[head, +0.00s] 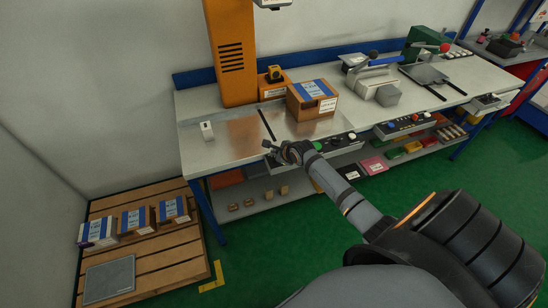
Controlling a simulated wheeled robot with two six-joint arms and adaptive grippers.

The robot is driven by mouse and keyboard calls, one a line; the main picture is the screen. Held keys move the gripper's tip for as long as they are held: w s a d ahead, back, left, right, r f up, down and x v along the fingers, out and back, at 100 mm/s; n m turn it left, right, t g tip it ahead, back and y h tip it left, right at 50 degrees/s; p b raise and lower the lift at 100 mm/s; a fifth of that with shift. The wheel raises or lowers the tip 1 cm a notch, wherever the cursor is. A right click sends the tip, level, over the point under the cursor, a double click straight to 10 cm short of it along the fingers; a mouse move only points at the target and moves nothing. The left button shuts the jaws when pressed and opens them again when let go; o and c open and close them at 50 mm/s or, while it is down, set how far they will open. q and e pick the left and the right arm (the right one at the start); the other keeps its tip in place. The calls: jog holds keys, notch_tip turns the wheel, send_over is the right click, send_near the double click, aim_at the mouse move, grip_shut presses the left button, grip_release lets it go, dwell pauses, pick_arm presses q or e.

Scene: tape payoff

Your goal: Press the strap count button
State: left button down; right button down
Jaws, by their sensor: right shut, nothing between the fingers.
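A grey control panel (336,141) with several small buttons or knobs, some green and some dark, hangs on the front edge of the workbench (215,150). I cannot read its labels, so I cannot tell which one is the strap count button. My right gripper (270,149) is shut and empty at the left end of this panel, by the bench's front edge. The gripper and my arm hide part of the panel. I cannot tell whether the fingertips touch anything. My left gripper is not in view.
A strapped brown box (312,100) stands on the bench beside an orange column (232,55). A second panel (402,127) with red and blue buttons is further right. A wooden pallet (160,246) with boxes lies at the left. Green floor is open in front.

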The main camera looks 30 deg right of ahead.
jog(key=shift+f, duration=0.7)
dwell(0.7)
jog(key=shift+r, duration=0.1)
jog(key=shift+r+p, duration=0.9)
jog(key=shift+p, duration=0.4)
jog(key=shift+r, duration=0.1)
notch_tip(320, 180, up, 5)
jog(key=p, duration=0.6)
dwell(0.3)
